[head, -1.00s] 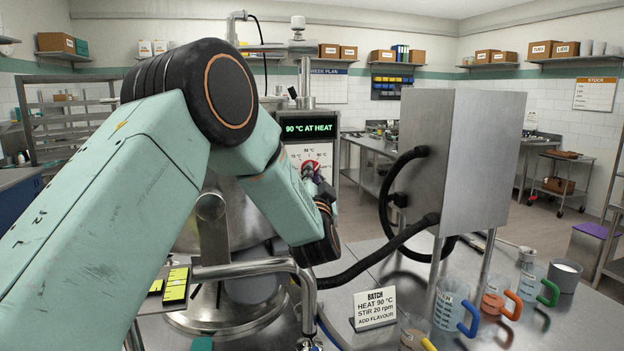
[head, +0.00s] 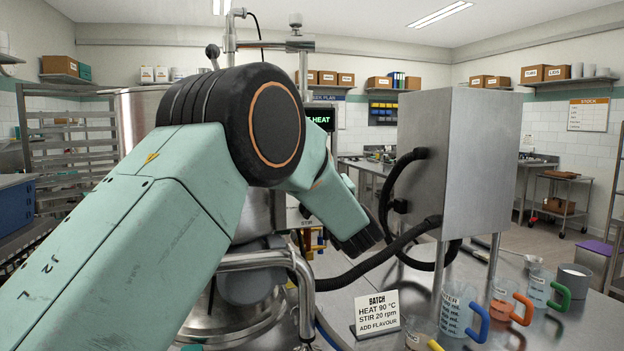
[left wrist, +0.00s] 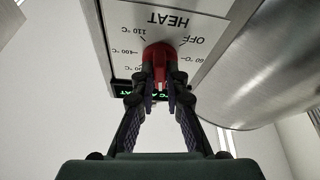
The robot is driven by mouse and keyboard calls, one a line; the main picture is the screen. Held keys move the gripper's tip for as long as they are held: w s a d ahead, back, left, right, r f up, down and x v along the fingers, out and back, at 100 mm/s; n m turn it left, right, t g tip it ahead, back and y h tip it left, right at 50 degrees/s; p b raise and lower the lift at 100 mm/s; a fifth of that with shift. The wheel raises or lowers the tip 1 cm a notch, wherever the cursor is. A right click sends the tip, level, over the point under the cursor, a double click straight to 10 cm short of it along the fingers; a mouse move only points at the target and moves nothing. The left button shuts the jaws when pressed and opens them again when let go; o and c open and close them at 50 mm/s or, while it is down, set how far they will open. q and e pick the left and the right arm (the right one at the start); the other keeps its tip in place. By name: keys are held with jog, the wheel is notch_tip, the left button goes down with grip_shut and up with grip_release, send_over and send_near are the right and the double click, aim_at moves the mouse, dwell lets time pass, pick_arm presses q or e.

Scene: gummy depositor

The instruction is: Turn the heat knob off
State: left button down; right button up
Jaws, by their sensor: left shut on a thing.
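The red heat knob (left wrist: 157,56) is on a white dial plate (left wrist: 112,27) marked HEAT, OFF and several temperatures, upside down in the left wrist view. My left gripper (left wrist: 160,84) is shut on the knob, one finger on each side of its grip. The fingers partly cover the knob, and I cannot tell which mark it points to. My right gripper is not in view.
A steel box (head: 458,165) on posts stands at right, with black hoses (head: 400,241) running left. A batch card (head: 376,313) and measuring jugs (head: 459,314) stand on the steel table. A bent steel pipe (head: 250,260) is below my arm.

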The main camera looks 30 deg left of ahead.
pick_arm(q)
jog(key=shift+w+d+r+n+g+h+b, duration=0.15)
jog(key=shift+n+g+h+b, duration=0.85)
jog(key=shift+n, duration=3.4)
jog(key=shift+s+a+r+n+g+h+b, duration=0.15)
jog(key=shift+n+g+h+b, duration=0.8)
jog(key=shift+n, duration=3.45)
jog(key=shift+w+d+r+n+g+h+b, duration=0.1)
jog(key=shift+r+n+g+h+b, duration=0.2)
jog(key=shift+n+g, duration=2.75)
jog(key=n+t, duration=0.2)
jog(key=n, duration=0.1)
jog(key=shift+f+t, duration=0.2)
jog(key=shift+t, duration=0.2)
jog(key=c, duration=1.4)
grip_release()
jog(key=shift+r, duration=0.1)
jog(key=shift+d, duration=0.1)
